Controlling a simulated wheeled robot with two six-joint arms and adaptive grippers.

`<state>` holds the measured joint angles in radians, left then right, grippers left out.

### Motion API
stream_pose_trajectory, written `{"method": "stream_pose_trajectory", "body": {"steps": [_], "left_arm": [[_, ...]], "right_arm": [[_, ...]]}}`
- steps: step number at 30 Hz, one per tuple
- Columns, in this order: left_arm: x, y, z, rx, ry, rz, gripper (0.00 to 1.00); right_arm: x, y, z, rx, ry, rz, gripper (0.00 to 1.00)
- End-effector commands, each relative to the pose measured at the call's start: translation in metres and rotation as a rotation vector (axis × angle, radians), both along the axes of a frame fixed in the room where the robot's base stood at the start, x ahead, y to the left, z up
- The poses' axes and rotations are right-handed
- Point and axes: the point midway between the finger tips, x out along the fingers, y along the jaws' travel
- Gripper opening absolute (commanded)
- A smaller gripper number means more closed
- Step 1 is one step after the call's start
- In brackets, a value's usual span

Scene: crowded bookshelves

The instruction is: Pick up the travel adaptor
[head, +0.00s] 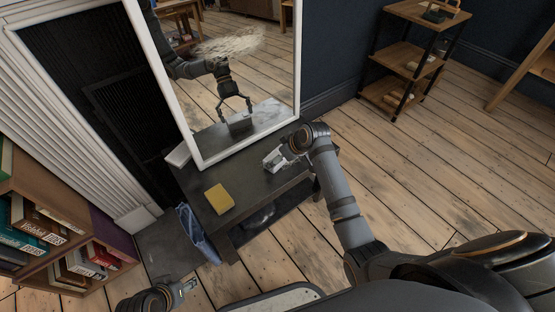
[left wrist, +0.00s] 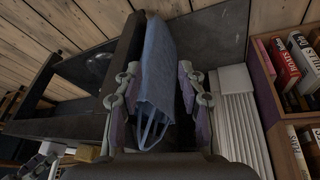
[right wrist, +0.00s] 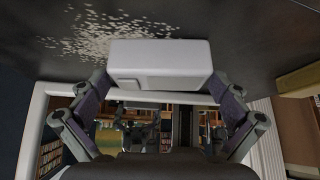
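A small white box-like thing, which looks like the travel adaptor (right wrist: 160,58), lies on the dark table in the right wrist view, with a faint panel on its face. In the head view the adaptor (head: 273,161) is at the table's right side, partly behind my right gripper (head: 284,156). My right gripper (right wrist: 158,82) is open wide, with one fingertip close to each end of the adaptor. I cannot tell whether they touch. My left gripper (head: 184,288) is low at the bottom of the head view. It is partly open in the left wrist view (left wrist: 158,75) and seems empty.
A white-framed mirror (head: 188,125) stands on the dark table (head: 247,188) and reflects my right gripper. A yellow block (head: 218,199) lies on the tabletop. A bookshelf (head: 70,205) stands at left.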

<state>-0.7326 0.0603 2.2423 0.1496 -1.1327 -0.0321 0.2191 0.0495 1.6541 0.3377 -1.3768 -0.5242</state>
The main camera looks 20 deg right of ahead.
Motion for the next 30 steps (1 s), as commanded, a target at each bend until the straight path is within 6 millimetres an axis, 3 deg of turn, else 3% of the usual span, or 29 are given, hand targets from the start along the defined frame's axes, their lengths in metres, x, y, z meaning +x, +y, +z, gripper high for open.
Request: {"method": "stream_pose_trajectory", "body": {"steps": [1,8,19,24,30], "left_arm": [[0.0,0.0,0.0,0.0,0.0,0.0,0.4],[0.0,0.0,0.0,0.0,0.001,0.0,0.4],[-0.003,0.001,0.005,0.005,0.019,0.0,0.4],[-0.002,0.008,0.029,0.037,0.095,-0.007,0.4],[-0.011,0.019,0.062,0.086,0.225,-0.006,0.4]], "right_arm": [[0.0,0.0,0.0,-0.001,0.001,0.0,0.92],[0.0,0.0,0.0,-0.001,0.001,0.0,0.61],[0.0,0.0,0.01,0.0,0.0,0.0,0.59],[-0.001,-0.003,0.042,-0.003,-0.002,0.0,0.59],[-0.031,-0.04,0.096,-0.011,-0.002,0.001,0.59]]}}
